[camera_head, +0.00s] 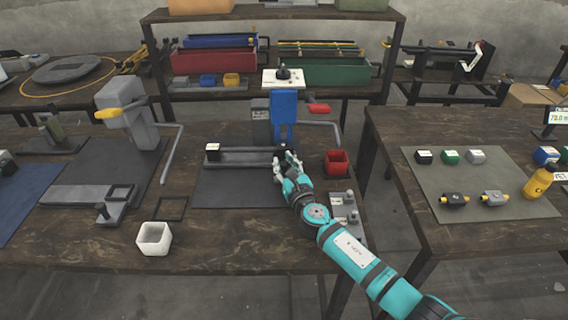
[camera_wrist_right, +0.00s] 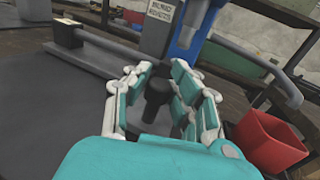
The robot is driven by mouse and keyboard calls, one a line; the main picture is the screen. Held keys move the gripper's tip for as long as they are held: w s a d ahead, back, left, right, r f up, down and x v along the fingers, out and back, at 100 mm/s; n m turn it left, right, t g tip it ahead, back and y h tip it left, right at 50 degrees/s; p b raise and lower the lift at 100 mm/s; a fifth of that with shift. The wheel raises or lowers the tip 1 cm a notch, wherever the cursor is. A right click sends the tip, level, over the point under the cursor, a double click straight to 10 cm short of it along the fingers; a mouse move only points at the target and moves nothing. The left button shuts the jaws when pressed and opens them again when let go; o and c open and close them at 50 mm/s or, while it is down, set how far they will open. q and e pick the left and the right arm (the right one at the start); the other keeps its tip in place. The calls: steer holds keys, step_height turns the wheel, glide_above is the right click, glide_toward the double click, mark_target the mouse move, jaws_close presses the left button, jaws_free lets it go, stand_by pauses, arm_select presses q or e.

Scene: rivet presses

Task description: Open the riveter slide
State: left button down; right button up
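The riveter with a blue head (camera_head: 284,108) stands at the back of the middle table. Its low grey slide (camera_head: 245,158) runs left to right in front of it, with a white-topped block (camera_head: 212,150) at the left end. My right gripper (camera_head: 288,158) is at the slide's right end. In the right wrist view, a dark upright knob (camera_wrist_right: 157,92) stands between the fingers of my right gripper (camera_wrist_right: 165,75). The fingers are apart, and gaps show beside the knob. The knob is mostly hidden in the head view. My left gripper is out of view.
A red bin (camera_head: 337,163) stands close to the right of my right gripper, also in the right wrist view (camera_wrist_right: 270,142). A white bin (camera_head: 154,238) stands at the front left. Another grey press (camera_head: 130,115) is at the left. The dark mat (camera_head: 235,192) before the slide is clear.

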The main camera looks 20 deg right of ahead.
jaws_close()
steer(key=shift+s+a, duration=0.1)
steer(key=shift+s, duration=0.2)
steer(key=s+a+p, duration=0.1)
steer(key=s, duration=0.3)
steer(key=s+a+p, duration=0.1)
steer(key=s, duration=0.3)
steer(key=s+a+p, duration=0.1)
steer(key=s, duration=0.3)
steer(key=shift+a, duration=0.15)
steer(key=shift+s, duration=0.1)
